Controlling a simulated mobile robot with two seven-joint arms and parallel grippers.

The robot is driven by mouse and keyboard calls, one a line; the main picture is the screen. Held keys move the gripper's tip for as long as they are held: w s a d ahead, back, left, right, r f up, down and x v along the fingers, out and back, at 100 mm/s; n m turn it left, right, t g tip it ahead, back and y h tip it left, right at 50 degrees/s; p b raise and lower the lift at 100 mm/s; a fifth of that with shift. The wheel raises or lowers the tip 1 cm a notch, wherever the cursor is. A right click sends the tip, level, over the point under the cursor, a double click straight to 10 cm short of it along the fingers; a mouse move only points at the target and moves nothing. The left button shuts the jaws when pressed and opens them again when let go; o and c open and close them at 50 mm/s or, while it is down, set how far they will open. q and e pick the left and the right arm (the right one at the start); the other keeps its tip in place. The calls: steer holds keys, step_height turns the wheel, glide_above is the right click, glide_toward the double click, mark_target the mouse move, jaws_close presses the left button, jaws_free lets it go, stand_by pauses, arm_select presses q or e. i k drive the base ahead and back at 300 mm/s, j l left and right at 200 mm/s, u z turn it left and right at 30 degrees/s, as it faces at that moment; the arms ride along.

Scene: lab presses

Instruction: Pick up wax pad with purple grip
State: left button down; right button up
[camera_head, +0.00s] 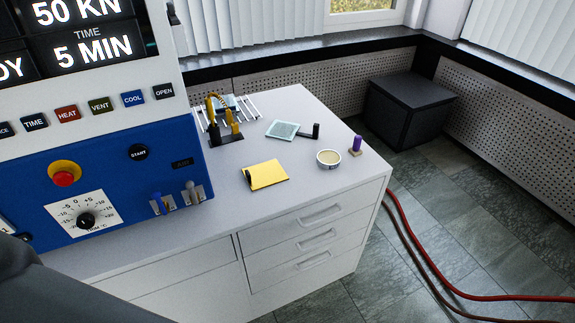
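The wax pad with the purple grip (356,144) stands upright near the far right edge of the white counter (190,245). Its purple grip points up, and a small tan base shows below it. It is just right of a round tin with pale contents (329,158) and apart from it. Neither of my grippers shows in the view.
A yellow pad (265,174), a pale glass-like plate with a dark handle (283,129) and a rack with yellow-black holders (222,120) sit on the counter. A blue press panel (110,180) stands left. Red hoses (425,265) lie on the floor at right.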

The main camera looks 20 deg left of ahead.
mark_target(355, 151)
steer(key=i+l+u, duration=0.55)
steer(key=l, duration=0.25)
steer(key=i+l+u, duration=0.3)
steer(key=l, duration=0.15)
